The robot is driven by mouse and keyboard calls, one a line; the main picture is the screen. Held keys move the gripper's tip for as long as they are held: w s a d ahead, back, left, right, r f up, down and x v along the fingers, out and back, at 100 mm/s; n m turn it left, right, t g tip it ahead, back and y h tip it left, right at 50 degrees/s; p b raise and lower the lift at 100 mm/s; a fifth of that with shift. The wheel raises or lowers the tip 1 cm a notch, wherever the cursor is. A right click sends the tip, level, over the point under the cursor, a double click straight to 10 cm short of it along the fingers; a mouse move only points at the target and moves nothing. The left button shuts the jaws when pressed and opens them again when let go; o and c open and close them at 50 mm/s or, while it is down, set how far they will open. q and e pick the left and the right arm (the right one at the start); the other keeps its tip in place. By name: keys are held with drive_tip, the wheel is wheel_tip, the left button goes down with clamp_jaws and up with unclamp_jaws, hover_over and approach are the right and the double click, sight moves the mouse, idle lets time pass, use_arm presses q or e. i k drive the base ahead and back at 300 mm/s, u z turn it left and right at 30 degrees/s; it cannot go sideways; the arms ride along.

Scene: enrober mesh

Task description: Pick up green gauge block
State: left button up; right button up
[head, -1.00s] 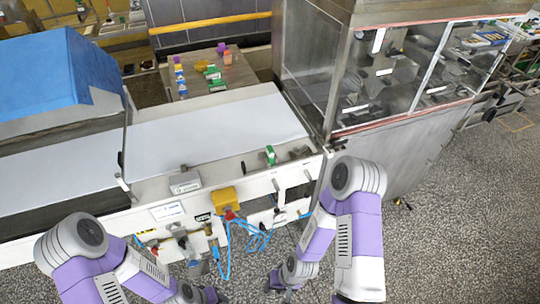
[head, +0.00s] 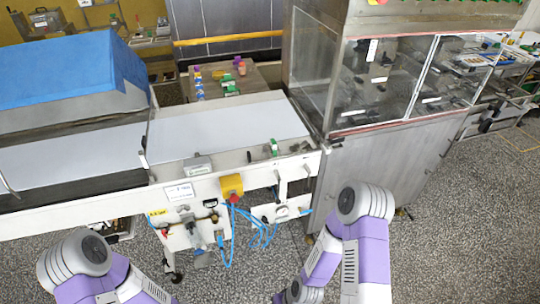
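A small green block (head: 274,148) stands on the near metal rail of the conveyor, close to its right end. It looks upright with a pale part, and is too small to make out in detail. Other small green things (head: 230,87) lie on a table behind the belt, among coloured pieces. I cannot tell for certain which green thing is the gauge block. My two arms come in at the bottom, well short of the conveyor. Both grippers are outside the picture, below its lower edge.
The white belt (head: 225,127) runs up to a glass-fronted steel machine (head: 385,100). A blue-topped cover (head: 70,65) stands on its left. A yellow box (head: 232,186), blue hoses (head: 262,236) and valves stick out from the conveyor's front. Speckled floor (head: 440,240) is open at right.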

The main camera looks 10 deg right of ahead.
sight(272, 143)
drive_tip(key=u, duration=1.1)
drive_tip(key=i, duration=0.65)
drive_tip(key=z, duration=0.7)
